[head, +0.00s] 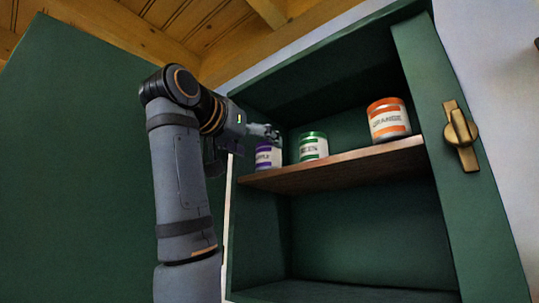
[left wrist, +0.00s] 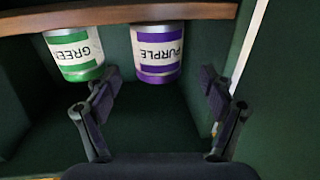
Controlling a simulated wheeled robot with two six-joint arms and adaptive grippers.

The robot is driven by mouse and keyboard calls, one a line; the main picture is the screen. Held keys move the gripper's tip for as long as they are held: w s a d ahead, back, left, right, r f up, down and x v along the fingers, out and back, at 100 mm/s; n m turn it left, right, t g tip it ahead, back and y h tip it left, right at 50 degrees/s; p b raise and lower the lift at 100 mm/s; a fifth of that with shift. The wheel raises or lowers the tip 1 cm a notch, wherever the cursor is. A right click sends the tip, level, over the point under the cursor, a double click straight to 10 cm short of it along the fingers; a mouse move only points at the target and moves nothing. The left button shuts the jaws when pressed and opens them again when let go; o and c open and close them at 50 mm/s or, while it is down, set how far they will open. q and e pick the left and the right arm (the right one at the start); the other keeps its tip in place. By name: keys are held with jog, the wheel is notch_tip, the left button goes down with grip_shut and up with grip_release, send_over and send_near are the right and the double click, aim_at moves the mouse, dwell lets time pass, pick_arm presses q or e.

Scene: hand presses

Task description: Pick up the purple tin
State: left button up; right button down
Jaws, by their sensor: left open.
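The purple tin (head: 268,157) stands on the cabinet's wooden shelf, at its left end. My left gripper (head: 264,132) reaches in from the left and hides the tin's top in the head view. In the left wrist view, which is upside down, the purple tin (left wrist: 157,52) shows its label between the lines of the two fingers. The left gripper (left wrist: 158,78) is open and empty, with a finger to either side and a gap to the tin. My right gripper is in neither view.
A green tin (head: 313,147) stands close to the right of the purple one; its label shows in the left wrist view (left wrist: 75,52). An orange tin (head: 388,119) stands further right on the shelf (head: 345,166). The cabinet's side wall bounds the left; the lower compartment looks empty.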

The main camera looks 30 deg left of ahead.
aim_at(262, 148)
pick_arm(q)
jog(key=w+p, duration=0.3)
jog(key=shift+w+r, duration=0.2)
jog(key=shift+r, duration=0.2)
jog(key=shift+w+p, duration=0.4)
jog(key=shift+w+f, duration=0.2)
jog(key=shift+w+a+f, duration=0.1)
jog(key=shift+w+f, duration=0.1)
jog(key=shift+w, duration=0.25)
jog(key=c, duration=0.5)
jog(key=shift+s+r, duration=0.15)
jog(key=shift+s, duration=0.15)
jog(key=c, duration=0.7)
jog(key=shift+c, duration=1.1)
jog(key=shift+w, duration=0.2)
